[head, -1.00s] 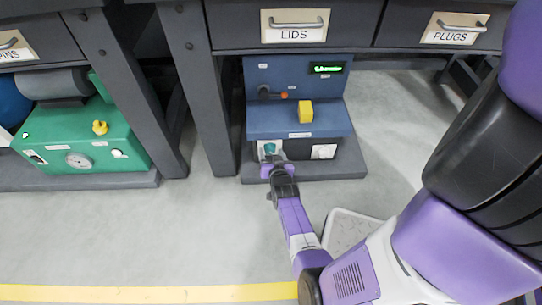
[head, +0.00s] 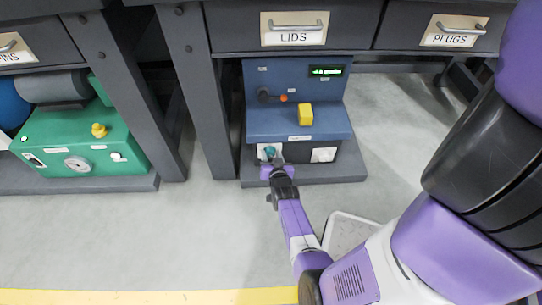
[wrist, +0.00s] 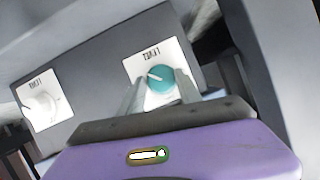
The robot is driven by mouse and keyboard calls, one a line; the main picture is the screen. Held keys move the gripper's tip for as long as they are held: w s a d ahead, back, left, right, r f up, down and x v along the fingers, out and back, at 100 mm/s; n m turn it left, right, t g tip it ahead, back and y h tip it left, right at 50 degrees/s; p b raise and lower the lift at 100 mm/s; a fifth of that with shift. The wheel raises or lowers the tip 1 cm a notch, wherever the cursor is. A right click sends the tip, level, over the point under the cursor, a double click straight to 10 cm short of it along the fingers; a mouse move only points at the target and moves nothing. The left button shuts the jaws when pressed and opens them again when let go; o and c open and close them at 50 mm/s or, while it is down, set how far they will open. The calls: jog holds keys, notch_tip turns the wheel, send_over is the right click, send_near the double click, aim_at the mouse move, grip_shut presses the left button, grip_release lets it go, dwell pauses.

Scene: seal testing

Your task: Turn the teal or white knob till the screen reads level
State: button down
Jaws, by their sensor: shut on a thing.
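The teal knob (wrist: 161,79) sits on a white plate on the blue machine's front, with a pale pointer mark on it. It also shows in the head view (head: 269,152), left on the machine's lower front. My gripper (head: 274,163) is at this knob, its fingers (wrist: 160,95) on either side, shut on it. The white knob (wrist: 42,107) is on its own plate and nothing touches it; in the head view it is at the lower right (head: 323,154). The small screen (head: 327,71) shows green text, too small to read.
The blue machine (head: 297,120) stands on a grey base under a bench with drawers marked LIDS and PLUGS. It carries a yellow block (head: 305,114) and a black lever (head: 264,95). A green machine (head: 80,135) stands at left beyond a bench leg. The floor in front is mostly clear.

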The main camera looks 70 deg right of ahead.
jog(key=shift+w+a+r+m+t+p, duration=0.15)
jog(key=shift+w+m+t+p, duration=0.15)
jog(key=shift+t+p, duration=0.25)
jog(key=shift+m+t+p, duration=0.35)
jog(key=shift+m+p, duration=0.25)
jog(key=shift+p, duration=0.15)
jog(key=shift+s+f+m+t+y+p, duration=0.15)
jog(key=shift+m+t+p, duration=0.25)
jog(key=shift+m, duration=0.25)
jog(key=shift+f+m+t+y+p, duration=0.15)
jog(key=shift+m+t+p, duration=0.25)
jog(key=shift+m, duration=0.25)
jog(key=c, duration=2.2)
grip_release()
jog(key=m+t+b, duration=0.1)
jog(key=m+b, duration=0.1)
jog(key=m, duration=0.1)
jog(key=shift+s+f+t, duration=0.1)
jog(key=shift+f+t, duration=0.2)
jog(key=shift+t, duration=0.1)
jog(key=m+h+b, duration=0.1)
jog(key=m, duration=0.1)
jog(key=shift+m+t+b, duration=0.35)
jog(key=shift+m+t, duration=0.05)
jog(key=shift+m+t+h, duration=0.3)
jog(key=shift+m+h, duration=0.1)
jog(key=shift+m, duration=0.4)
jog(key=shift+r, duration=0.15)
